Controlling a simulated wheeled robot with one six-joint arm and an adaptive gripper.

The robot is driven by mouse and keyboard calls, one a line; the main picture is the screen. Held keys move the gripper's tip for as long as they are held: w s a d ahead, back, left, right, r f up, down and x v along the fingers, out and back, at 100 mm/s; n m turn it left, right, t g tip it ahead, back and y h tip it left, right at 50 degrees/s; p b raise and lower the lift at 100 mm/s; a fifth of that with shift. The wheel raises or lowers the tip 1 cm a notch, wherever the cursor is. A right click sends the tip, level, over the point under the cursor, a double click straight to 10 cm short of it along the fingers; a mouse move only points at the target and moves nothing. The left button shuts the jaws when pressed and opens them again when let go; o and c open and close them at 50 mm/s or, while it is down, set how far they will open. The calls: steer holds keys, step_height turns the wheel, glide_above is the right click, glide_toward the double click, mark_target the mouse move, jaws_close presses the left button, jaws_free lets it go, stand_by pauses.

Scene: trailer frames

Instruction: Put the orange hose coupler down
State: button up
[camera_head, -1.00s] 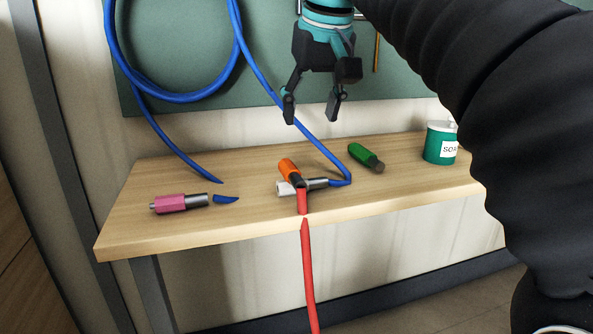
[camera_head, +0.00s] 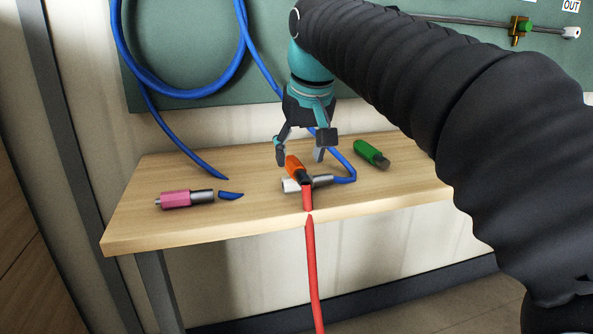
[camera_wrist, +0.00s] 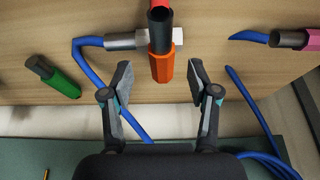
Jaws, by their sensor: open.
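The orange hose coupler (camera_head: 294,166) lies on the wooden bench, with a black collar and the red hose (camera_head: 307,198) at its near end. It lies across or against a white and metal coupler (camera_head: 292,185) on the blue hose. In the wrist view the orange coupler (camera_wrist: 161,67) is ahead of my gripper, roughly between the lines of the two fingers. My gripper (camera_head: 299,158) is open and empty, just above and behind the orange coupler. Both spread fingers (camera_wrist: 160,88) show in the wrist view. Whether a fingertip touches anything is not clear.
A pink coupler (camera_head: 174,200) lies at the left of the bench (camera_head: 240,221), near a loose-looking blue hose end (camera_head: 231,195). A green coupler (camera_head: 371,154) lies at the right. A coiled blue hose (camera_head: 180,93) hangs on the green board behind.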

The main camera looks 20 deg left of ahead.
mark_target(297, 164)
steer(key=shift+x, duration=1.65)
steer(key=shift+a, duration=0.1)
jaws_close()
steer(key=shift+r, duration=0.15)
